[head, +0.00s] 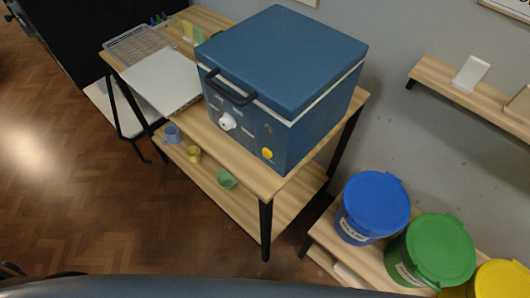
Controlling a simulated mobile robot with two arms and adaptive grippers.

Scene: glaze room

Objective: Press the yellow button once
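The yellow button (267,154) is a small round button low on the right side of the front of a blue kiln-like box (282,62). A white knob (228,121) sits to its left on the same face, and a black handle (231,88) runs along the lid's front edge. Nothing covers the button. I cannot tell whether it is pressed in. Neither of my grippers can be made out in the head view.
The box stands on a wooden table (262,183) with a wire rack (139,45) and a pale slab (162,82). Small cups and a green bowl (227,180) sit on its lower shelf. Lidded blue (374,205), green (441,247) and yellow (503,279) buckets stand at right. Open floor lies left.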

